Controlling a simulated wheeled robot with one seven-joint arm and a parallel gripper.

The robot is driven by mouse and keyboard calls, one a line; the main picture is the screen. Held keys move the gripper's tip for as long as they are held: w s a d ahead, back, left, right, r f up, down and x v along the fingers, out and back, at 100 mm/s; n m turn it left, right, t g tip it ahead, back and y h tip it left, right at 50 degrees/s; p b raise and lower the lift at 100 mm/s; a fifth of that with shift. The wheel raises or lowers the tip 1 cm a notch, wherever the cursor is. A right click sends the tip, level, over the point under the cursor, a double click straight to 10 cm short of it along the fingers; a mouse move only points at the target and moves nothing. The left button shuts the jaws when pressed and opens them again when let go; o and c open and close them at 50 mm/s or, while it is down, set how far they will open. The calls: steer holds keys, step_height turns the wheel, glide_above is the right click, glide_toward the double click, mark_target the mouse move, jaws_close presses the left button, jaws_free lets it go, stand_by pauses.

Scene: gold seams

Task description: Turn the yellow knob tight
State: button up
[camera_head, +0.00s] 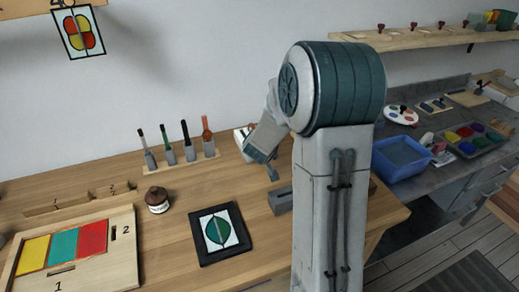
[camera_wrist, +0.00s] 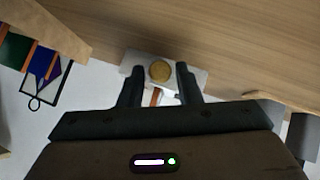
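A round yellow knob (camera_wrist: 160,71) shows in the wrist view on a pale plate (camera_wrist: 199,78). My gripper (camera_wrist: 160,67) is open, with one finger on each side of the knob in that view. Gaps show between the knob and both fingers, and I cannot tell how far the fingertips are from it in depth. An orange-brown strip (camera_wrist: 155,97) shows below the knob between the fingers. In the head view my gripper (camera_head: 271,170) points downward over the bench, left of my arm column. The knob cannot be made out there.
The wooden bench (camera_head: 180,222) carries a brush rack (camera_head: 180,166), a dark jar (camera_head: 158,201), a black-framed picture (camera_head: 243,240), a grey block (camera_head: 281,201) and a colour-panel board (camera_head: 122,255). A blue tub (camera_head: 402,158) stands at right.

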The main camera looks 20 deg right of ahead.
jaws_close()
